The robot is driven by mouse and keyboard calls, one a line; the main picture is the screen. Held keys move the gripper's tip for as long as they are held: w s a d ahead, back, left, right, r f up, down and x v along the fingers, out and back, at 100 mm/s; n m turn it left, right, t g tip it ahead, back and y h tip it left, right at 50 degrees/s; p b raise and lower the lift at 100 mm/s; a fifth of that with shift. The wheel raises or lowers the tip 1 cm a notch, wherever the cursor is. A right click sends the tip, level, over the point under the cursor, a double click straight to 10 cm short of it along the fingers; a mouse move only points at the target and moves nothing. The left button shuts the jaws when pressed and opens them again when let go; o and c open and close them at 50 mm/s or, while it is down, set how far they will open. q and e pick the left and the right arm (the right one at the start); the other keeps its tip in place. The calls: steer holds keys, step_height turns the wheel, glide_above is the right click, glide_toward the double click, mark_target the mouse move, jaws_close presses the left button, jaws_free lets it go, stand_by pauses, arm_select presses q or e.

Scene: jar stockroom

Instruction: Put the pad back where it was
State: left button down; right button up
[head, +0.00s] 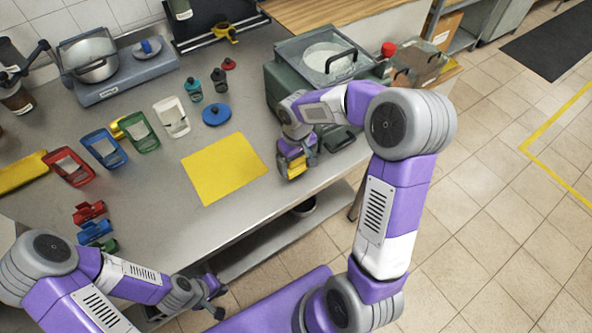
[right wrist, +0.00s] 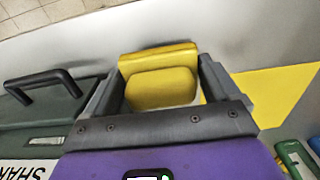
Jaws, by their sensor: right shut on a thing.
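A yellow pad (right wrist: 160,85) with a raised rounded block is between the fingers of my right gripper (right wrist: 158,92), which is shut on it. In the head view the held pad (head: 292,169) shows beneath my right gripper (head: 296,160), close to the table's front edge. I cannot tell whether it touches the table. A flat yellow square mat (head: 225,168) lies on the table just left of it, with nothing on it. My left gripper (head: 213,300) is low at the table's front edge, away from the pad; its jaws are too small to read.
A green-grey machine (head: 285,90) with a lidded top stands behind my right gripper. A blue disc (head: 216,115), small bottles (head: 194,88) and coloured open holders (head: 138,132) stand behind and left of the mat. Small coloured clips (head: 90,212) lie front left. The steel table (head: 165,215) is bare before the mat.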

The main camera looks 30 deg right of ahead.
mark_target(297, 169)
steer(key=shift+f+b, duration=0.6)
steer(key=shift+f, duration=1.65)
steer(key=shift+f, duration=0.2)
steer(key=o, duration=0.7)
steer(key=shift+o, duration=0.2)
steer(key=shift+r, duration=0.1)
steer(key=shift+r, duration=0.15)
step_height(297, 169, up, 12)
steer(key=p, duration=0.3)
